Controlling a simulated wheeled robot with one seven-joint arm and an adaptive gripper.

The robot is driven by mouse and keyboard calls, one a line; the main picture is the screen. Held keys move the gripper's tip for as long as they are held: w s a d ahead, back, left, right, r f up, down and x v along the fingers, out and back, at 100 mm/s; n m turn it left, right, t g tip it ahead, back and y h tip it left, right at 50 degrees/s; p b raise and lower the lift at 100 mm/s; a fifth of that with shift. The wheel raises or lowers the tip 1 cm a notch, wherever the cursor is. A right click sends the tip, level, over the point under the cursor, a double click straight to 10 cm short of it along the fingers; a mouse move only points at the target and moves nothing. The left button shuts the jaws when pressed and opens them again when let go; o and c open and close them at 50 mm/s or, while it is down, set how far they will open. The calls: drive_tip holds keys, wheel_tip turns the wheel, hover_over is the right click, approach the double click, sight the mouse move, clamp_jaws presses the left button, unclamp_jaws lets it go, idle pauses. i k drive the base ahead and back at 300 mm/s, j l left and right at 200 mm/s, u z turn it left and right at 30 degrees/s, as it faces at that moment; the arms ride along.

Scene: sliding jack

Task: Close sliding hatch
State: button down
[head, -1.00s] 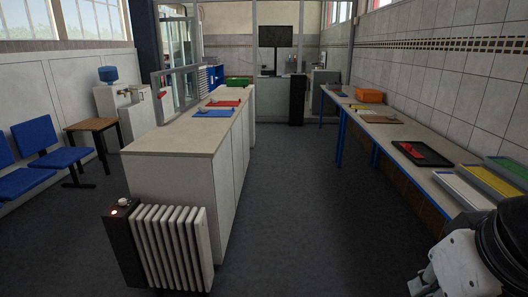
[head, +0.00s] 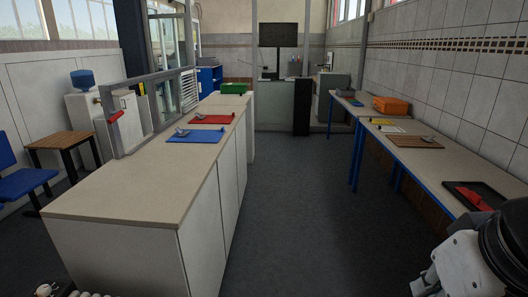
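A grey-framed glass hatch (head: 110,118) stands along the left edge of the long counter, at the left of the head view. The frame reaches back along the counter toward the far windows. How far the panel has slid along its track cannot be told from here. A white and black part of my own arm shows at the lower right, well apart from the hatch. My gripper's fingers are not in view.
The long counter (head: 130,190) bears a blue mat (head: 192,137), a red mat (head: 213,119) and a green crate (head: 234,88). A blue-legged bench (head: 455,165) runs along the right wall. The dark floor aisle (head: 300,210) between them is clear. A wooden side table (head: 62,140) stands left.

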sight(160, 127)
drive_tip(key=i, duration=1.9)
drive_tip(key=i+l+u, duration=0.15)
drive_tip(key=i+u, duration=0.25)
drive_tip(key=i, duration=0.3)
drive_tip(key=i+l+u, duration=0.4)
drive_tip(key=i, duration=0.25)
drive_tip(key=i+l+u, duration=0.4)
drive_tip(key=i+l, duration=0.15)
drive_tip(key=i, duration=0.05)
